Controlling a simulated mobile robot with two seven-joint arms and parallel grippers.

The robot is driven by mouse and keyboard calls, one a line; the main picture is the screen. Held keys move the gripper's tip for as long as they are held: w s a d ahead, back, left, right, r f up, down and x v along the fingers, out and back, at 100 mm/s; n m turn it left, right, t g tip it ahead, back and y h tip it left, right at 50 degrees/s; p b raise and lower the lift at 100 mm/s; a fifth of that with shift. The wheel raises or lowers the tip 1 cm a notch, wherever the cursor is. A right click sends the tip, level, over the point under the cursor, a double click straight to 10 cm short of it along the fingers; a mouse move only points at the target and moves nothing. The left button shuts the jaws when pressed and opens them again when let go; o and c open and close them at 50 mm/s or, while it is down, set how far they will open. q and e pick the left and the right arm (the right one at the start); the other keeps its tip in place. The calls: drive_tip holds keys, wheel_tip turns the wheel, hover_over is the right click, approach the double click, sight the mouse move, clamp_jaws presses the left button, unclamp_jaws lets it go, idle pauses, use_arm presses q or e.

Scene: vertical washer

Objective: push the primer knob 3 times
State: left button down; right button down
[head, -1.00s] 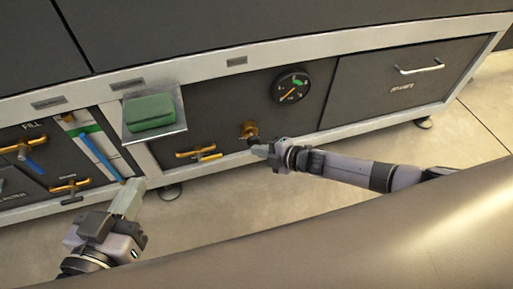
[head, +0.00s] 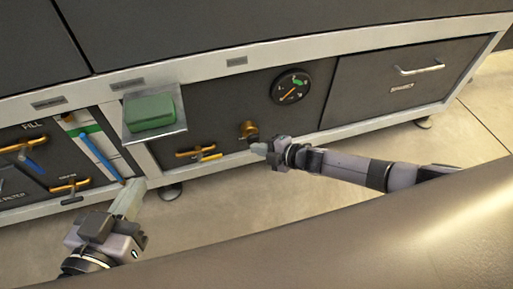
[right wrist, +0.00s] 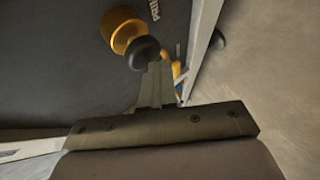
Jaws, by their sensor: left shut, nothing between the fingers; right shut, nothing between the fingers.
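The primer knob is a black round knob in a brass collar (head: 249,130) on the dark lower panel, below the gauge. In the right wrist view the black knob (right wrist: 143,53) stands out from its brass collar (right wrist: 122,28). My right gripper (head: 256,148) is shut and empty, its tips at the knob's lower right. In the right wrist view its fingertips (right wrist: 159,62) are close to the knob; I cannot tell whether they touch. My left gripper (head: 130,195) is shut and empty, low at the left in front of the panel.
A round gauge (head: 291,87) is above right of the knob. A brass valve handle (head: 197,153) is to its left. A green sponge (head: 150,112) lies on a metal shelf (head: 171,130) that sticks out. A drawer with a handle (head: 419,69) is at the right.

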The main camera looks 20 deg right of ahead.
drive_tip(key=shift+s+d+p, duration=0.15)
drive_tip(key=shift+s+p, duration=1)
drive_tip(key=shift+s, duration=0.7)
drive_tip(key=shift+s, duration=0.15)
drive_tip(key=s+p, duration=0.2)
drive_tip(key=s, duration=0.2)
drive_tip(key=shift+s+p, duration=0.3)
drive_tip(key=shift+s, duration=0.1)
idle(1.5)
